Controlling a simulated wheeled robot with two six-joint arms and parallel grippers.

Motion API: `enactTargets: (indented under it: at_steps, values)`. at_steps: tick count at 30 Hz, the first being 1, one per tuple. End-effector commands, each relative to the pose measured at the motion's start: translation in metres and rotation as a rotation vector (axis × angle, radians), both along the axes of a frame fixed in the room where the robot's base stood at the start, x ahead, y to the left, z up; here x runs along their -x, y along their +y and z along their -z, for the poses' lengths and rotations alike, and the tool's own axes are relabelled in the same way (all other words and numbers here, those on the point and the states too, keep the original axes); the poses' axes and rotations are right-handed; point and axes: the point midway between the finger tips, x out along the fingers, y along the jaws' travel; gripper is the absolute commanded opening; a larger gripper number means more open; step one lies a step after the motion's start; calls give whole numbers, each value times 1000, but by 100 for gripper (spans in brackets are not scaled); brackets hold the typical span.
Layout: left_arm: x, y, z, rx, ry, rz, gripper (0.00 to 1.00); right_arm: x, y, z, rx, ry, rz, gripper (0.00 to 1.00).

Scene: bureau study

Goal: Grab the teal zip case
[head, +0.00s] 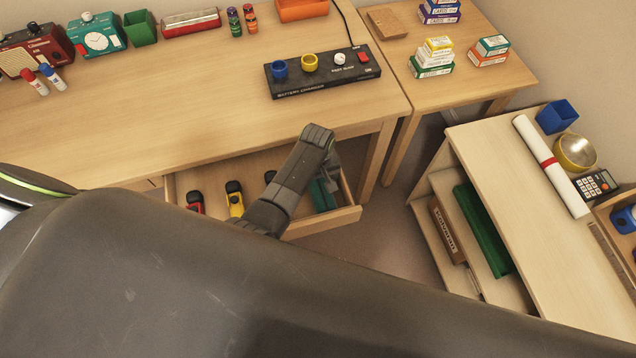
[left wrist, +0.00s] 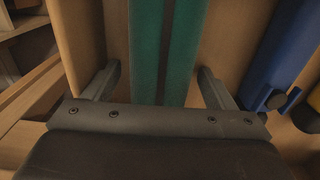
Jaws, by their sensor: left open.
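The teal zip case (head: 322,196) lies in the open drawer (head: 318,221) under the desk, near the drawer's right end. My left arm covers part of it in the head view. In the left wrist view the case (left wrist: 147,50) runs lengthwise between my fingers, with a dark zip strip down its middle. My left gripper (head: 328,174) is open over the case, one finger on each side. In the left wrist view the gripper (left wrist: 157,76) shows gaps between both fingers and the case. My right gripper does not show.
Yellow (head: 235,203) and red (head: 195,202) black-topped items share the drawer. A blue item (left wrist: 282,55) lies right of the case in the left wrist view. The black battery charger (head: 325,72) stands on the desk above. A shelf unit (head: 520,190) stands right, past open floor.

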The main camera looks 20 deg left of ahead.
Motion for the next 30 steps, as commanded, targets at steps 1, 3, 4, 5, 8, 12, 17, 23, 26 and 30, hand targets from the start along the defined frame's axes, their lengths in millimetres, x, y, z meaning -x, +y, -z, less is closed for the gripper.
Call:
enactTargets:
  at_steps: [1,3,4,5,8,12,17,23,26,30]
  values:
    - [0,0,0,0,0,0,78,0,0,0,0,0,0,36]
    - [0,0,0,0,0,0,78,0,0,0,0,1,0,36]
    - [0,0,0,0,0,0,78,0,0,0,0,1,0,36]
    - [0,0,0,0,0,0,78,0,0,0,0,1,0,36]
    - [0,0,0,0,0,0,66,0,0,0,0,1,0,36]
    - [0,0,0,0,0,0,48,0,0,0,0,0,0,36]
    - [0,0,0,-1,1,0,27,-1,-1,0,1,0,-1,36]
    - [0,0,-1,0,0,0,27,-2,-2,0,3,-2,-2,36]
    - [0,0,-2,0,0,0,27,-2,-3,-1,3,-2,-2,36]
    - [0,0,-10,0,-1,0,27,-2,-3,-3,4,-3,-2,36]
